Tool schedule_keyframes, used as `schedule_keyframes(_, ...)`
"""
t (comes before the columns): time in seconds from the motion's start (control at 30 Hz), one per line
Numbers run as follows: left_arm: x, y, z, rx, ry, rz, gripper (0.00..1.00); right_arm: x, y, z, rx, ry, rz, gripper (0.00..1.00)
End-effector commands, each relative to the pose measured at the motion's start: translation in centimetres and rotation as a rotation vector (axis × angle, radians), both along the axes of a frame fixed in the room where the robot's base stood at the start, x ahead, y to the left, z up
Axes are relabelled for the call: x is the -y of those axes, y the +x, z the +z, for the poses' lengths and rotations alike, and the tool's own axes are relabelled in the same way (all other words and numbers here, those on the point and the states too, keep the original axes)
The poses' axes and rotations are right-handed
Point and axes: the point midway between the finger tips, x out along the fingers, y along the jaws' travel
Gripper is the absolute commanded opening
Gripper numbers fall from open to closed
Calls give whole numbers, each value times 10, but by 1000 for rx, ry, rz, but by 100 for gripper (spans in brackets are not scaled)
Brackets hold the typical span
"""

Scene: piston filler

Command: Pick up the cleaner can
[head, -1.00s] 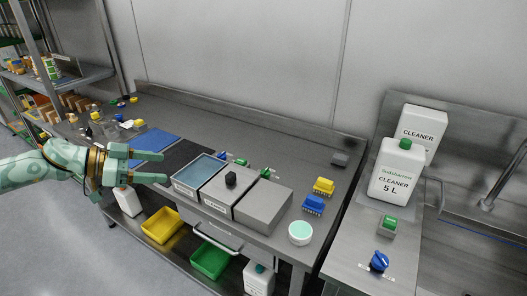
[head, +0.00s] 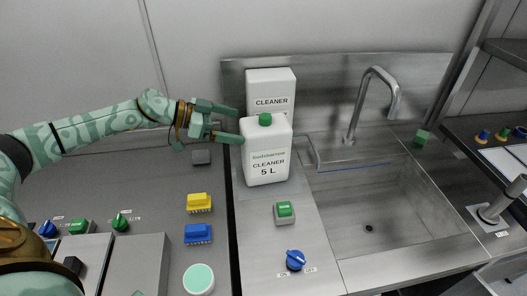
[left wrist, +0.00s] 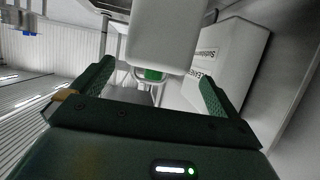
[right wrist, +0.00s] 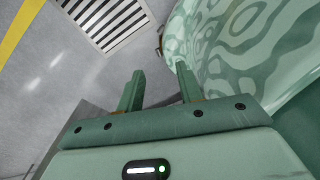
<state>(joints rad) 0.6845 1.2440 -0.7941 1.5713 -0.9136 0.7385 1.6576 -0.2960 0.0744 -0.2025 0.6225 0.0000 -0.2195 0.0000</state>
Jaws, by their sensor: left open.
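The cleaner can (head: 266,160), white with a green cap and a "CLEANER 5 L" label, stands upright on the steel counter left of the sink. My left gripper (head: 241,124) is open at the upper left of the can. Its fingers point right, and the lower fingertip reaches the can's upper left edge; I cannot tell whether it touches. In the left wrist view a white container (left wrist: 168,35) with a green cap (left wrist: 153,75) shows ahead between the open fingers. My right gripper (right wrist: 160,85) is open and empty above the floor.
A second white cleaner container (head: 270,82) stands right behind the can. A green button box (head: 284,212) and a blue knob (head: 295,260) are in front. The sink (head: 375,215) and tap (head: 372,100) lie to the right.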

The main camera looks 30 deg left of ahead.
Motion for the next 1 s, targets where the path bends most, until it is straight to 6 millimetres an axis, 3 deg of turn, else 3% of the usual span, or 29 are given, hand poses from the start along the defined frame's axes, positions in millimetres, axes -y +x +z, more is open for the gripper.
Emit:
schedule_keyframes(0.23,20,17,-12,0,0,0,100,11,-3,-3,-6,-14,0,36)
schedule_keyframes(0.53,49,42,-34,1,-2,0,100,9,-9,-16,-18,-12,1,36)
schedule_keyframes(0.83,54,46,-35,0,0,1,100,1,-9,-16,-18,-2,-3,36)
schedule_keyframes(0.87,54,46,-35,0,0,1,94,0,-9,-16,-19,-1,-3,36)
schedule_keyframes(1.0,54,46,-35,0,0,1,56,0,-9,-16,-19,-1,-2,36)
